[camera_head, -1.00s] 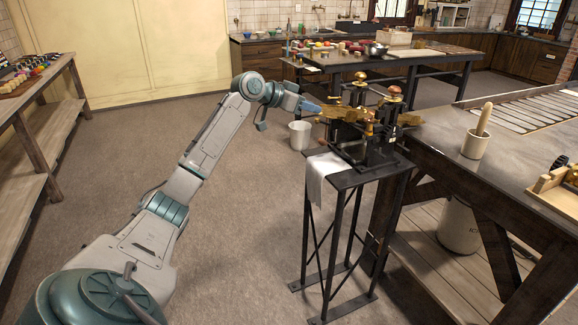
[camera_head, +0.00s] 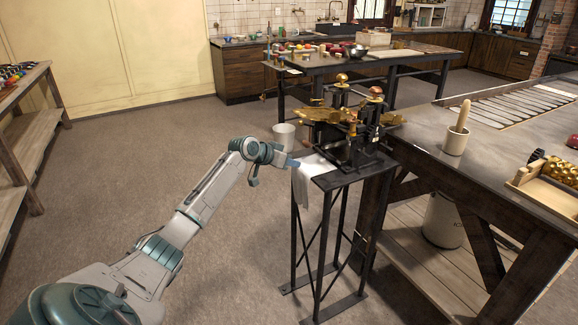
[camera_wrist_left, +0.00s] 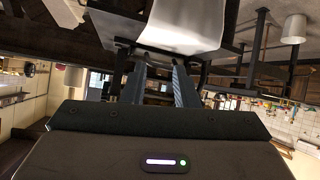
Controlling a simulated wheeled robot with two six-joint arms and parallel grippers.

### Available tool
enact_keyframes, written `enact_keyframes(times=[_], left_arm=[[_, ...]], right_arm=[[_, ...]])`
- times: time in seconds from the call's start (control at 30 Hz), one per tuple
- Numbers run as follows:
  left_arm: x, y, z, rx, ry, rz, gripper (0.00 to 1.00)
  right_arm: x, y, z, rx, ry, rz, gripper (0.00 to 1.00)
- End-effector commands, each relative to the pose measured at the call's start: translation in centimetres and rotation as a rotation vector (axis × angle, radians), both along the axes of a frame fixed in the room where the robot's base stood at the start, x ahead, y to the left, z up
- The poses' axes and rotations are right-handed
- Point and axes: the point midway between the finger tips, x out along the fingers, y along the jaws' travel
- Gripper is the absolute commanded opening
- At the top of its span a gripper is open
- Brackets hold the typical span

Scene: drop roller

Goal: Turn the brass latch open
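The drop roller (camera_head: 347,156) is a black-framed machine with brass parts (camera_head: 322,116) and round brass knobs on top. It stands on a tall black metal stand (camera_head: 340,180). I cannot single out the brass latch at this size. My right gripper is not in view.
A heavy workbench (camera_head: 435,150) with a pestle in a crock (camera_head: 456,140) stands close on the right. A white bucket (camera_head: 284,135) is on the floor behind my gripper. Another table (camera_head: 390,62) is farther back.

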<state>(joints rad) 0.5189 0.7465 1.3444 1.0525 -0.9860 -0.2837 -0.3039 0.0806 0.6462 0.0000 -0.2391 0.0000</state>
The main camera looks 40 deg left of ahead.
Motion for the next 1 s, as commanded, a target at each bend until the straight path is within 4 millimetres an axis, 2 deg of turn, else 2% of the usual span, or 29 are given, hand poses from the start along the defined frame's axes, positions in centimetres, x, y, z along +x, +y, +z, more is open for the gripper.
enact_keyframes(times=[0.2, 0.5, 0.57, 0.6, 0.67, 0.77, 0.8, 0.87, 0.9, 0.97, 1.0], left_arm=[[-0.1, 0.0, -1.3, 0.0, 0.013, 0.012, 0.26], [-0.1, 0.0, -1.4, 0.0, 0.014, 0.013, 0.26], [-0.2, 0.0, -2.2, -0.001, 0.021, 0.017, 0.26], [-0.3, -0.1, -3.4, -0.002, 0.034, 0.025, 0.26], [-0.7, -0.4, -6.5, -0.002, 0.064, 0.043, 0.26], [-2.7, -1.1, -14.9, 0.007, 0.149, 0.093, 0.26], [-4.1, -1.6, -19.0, 0.013, 0.193, 0.115, 0.26], [-6.8, -2.6, -25.4, 0.03, 0.258, 0.148, 0.26], [-8.9, -3.3, -29.5, 0.044, 0.302, 0.165, 0.26], [-12.6, -4.6, -35.3, 0.068, 0.366, 0.187, 0.26], [-15.2, -5.6, -38.9, 0.083, 0.408, 0.196, 0.26]], right_arm=[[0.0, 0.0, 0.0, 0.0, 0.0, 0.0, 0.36], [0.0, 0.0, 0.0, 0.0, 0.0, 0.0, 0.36], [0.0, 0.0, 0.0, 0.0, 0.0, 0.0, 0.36], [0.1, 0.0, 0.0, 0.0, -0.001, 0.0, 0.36], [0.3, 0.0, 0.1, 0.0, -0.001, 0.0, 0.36], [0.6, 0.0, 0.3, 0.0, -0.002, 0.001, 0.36], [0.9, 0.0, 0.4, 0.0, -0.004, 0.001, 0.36], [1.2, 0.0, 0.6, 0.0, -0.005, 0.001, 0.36], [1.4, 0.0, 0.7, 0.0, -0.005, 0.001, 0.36], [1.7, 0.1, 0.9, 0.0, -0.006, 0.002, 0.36], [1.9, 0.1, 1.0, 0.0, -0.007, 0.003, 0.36]])
